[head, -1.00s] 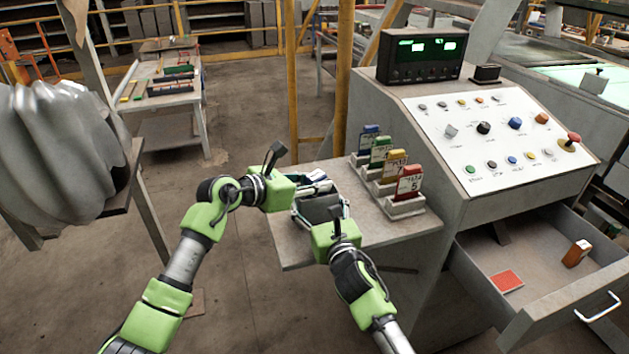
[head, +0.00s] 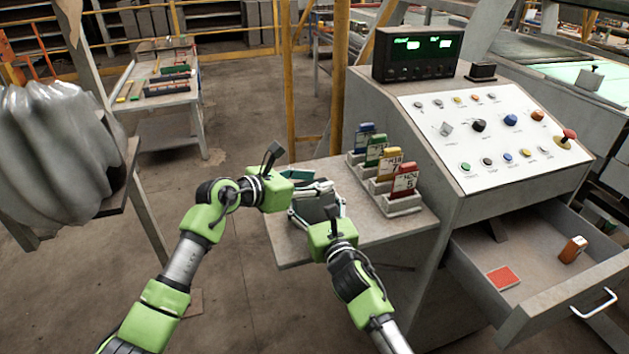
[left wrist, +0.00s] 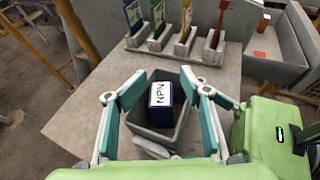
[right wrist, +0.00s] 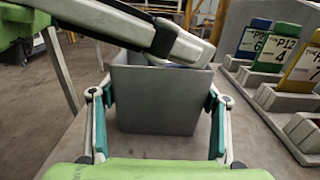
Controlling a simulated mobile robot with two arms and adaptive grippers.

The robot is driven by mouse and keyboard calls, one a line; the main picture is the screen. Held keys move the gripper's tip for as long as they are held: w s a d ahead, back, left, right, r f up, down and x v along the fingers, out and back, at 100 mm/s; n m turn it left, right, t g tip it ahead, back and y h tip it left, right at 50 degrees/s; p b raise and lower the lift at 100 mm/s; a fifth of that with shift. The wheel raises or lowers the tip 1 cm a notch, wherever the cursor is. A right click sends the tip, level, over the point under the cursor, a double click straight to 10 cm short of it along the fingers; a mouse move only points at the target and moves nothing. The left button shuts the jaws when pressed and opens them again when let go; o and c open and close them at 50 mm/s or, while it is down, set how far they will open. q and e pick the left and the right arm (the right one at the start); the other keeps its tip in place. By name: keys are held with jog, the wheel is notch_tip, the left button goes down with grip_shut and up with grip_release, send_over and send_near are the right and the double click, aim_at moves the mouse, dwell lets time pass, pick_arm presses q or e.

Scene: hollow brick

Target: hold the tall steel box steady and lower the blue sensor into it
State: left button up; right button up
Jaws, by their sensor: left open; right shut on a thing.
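The tall steel box (right wrist: 155,98) is a grey, open-topped box on the side table, partly hidden in the head view (head: 312,210). My right gripper (right wrist: 158,112) is shut on it, with teal pads against opposite sides. The blue sensor (left wrist: 161,98), dark blue with a white NPN label, is within the box opening in the left wrist view, near one wall. How deep it sits I cannot tell. My left gripper (left wrist: 157,92) is open above the box, its fingers spread on either side of the sensor and apart from it. One finger crosses above the rim in the right wrist view.
Several coloured, numbered tags in grey holders (head: 395,197) stand behind the box on the table (head: 285,250). A control console (head: 485,130) rises to the right, with an open drawer (head: 530,270) below. The table's front left edge is clear.

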pick_arm(q)
jog(key=shift+g, duration=0.4)
jog(key=shift+s+a+f, duration=0.1)
jog(key=shift+s+f, duration=0.05)
jog(key=shift+f, duration=0.5)
jog(key=shift+s+a+f, duration=0.15)
jog(key=shift+f, duration=0.5)
jog(key=shift+s+a+f, duration=0.1)
jog(key=shift+s+f, duration=0.05)
jog(key=shift+f, duration=0.5)
pick_arm(e)
jog(key=shift+w+r, duration=0.1)
jog(key=shift+r, duration=0.4)
pick_arm(q)
jog(key=shift+r, duration=0.75)
jog(key=shift+w+a+r, duration=0.15)
jog(key=shift+w+r, duration=0.05)
jog(key=shift+r, duration=0.5)
pick_arm(e)
jog(key=shift+w+a+f, duration=0.1)
jog(key=shift+w+a, duration=0.05)
pick_arm(q)
notch_tip(320, 180, up, 10)
jog(key=shift+w+d+f, duration=0.15)
jog(key=shift+d, duration=0.05)
pick_arm(e)
jog(key=shift+f, duration=0.45)
jog(key=o, duration=1.5)
